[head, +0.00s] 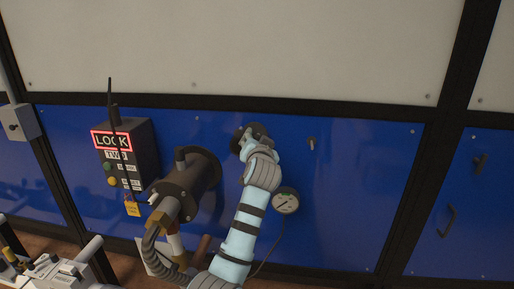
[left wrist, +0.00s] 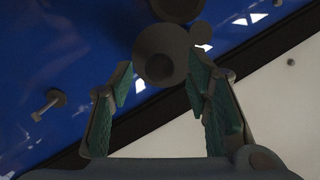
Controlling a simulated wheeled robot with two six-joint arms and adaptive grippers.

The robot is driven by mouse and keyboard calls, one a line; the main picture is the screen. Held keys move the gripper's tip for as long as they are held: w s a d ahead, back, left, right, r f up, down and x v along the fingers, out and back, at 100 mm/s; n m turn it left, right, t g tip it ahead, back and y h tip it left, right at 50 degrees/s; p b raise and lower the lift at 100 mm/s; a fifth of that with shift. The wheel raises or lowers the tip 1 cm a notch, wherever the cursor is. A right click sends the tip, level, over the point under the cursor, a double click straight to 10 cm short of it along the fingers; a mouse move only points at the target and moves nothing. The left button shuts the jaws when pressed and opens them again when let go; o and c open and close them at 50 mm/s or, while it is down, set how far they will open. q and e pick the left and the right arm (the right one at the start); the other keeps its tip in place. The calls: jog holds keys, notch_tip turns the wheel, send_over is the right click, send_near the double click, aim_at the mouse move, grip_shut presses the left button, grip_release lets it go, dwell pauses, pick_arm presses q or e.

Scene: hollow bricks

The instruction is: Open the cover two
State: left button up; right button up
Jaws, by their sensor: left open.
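A dark round cover (head: 237,136) sits on the blue wall panel, partly hidden behind my left gripper (head: 252,144). I cannot read a number on it. In the left wrist view, my left gripper (left wrist: 159,65) is open, with its green-padded fingers apart. A dark round disc (left wrist: 160,52) lies between and just beyond the fingertips, with a smaller round part at its upper right. I cannot tell whether the fingers touch it. My right gripper is not in view.
A dark box (head: 122,160) with a red-lit LOCK sign and "TWO" stands left of a thick flanged pipe (head: 185,185) with a hose. A round gauge (head: 285,201) hangs beside my arm.

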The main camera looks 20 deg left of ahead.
pick_arm(q)
jog(key=v, duration=0.9)
